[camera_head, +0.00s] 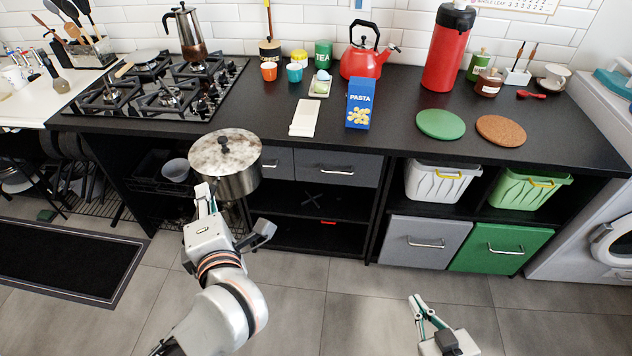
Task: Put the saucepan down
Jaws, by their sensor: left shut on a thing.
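The steel saucepan (240,185) with its mottled lid (222,153) and dark knob is held upright in the air in front of the counter's front edge, below and to the right of the hob. My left gripper (207,192) is shut on the saucepan at its near left side; the handle is mostly hidden by the gripper. The gas hob (160,85) is at the left of the counter. My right gripper (420,306) is low at the bottom right, over the floor and away from everything; its jaw opening is unclear.
A moka pot (187,35) stands on a back burner. The counter (245,110) is bare in front of the small cups. A white board (303,118), pasta box (359,103), red kettle (365,60), green mat (441,124) and cork mat (501,130) lie further right.

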